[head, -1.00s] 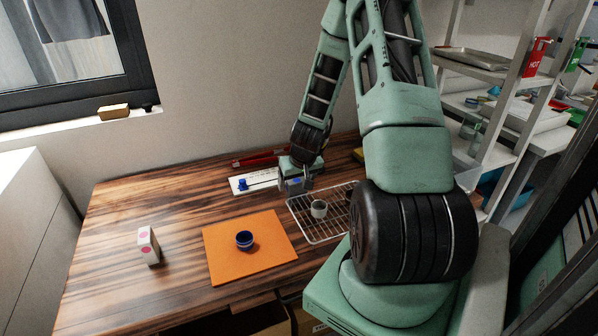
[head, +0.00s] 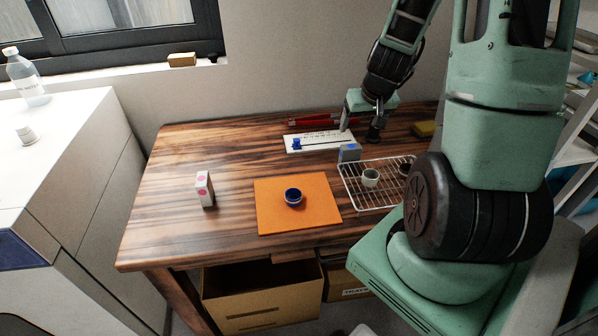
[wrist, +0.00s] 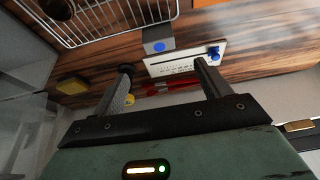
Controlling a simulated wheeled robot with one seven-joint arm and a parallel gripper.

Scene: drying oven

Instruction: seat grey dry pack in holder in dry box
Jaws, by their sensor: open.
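The grey pack (head: 349,153), a small block with a blue dot, stands on the wooden table by the back left corner of the wire rack. In the wrist view the grey pack (wrist: 158,34) lies just beyond the fingertips, not between them. My gripper (head: 361,126) is open and empty, slightly above and behind the pack; its two fingers also show spread apart in the wrist view (wrist: 163,68). I cannot make out a holder or identify the dry box in these frames.
The wire rack (head: 345,184) carries a white cup (head: 370,178) and a dark cup. A white board (head: 318,141) with a blue part lies behind. A pink-dotted carton (head: 204,189) stands left. A white cabinet (head: 85,150) is far left.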

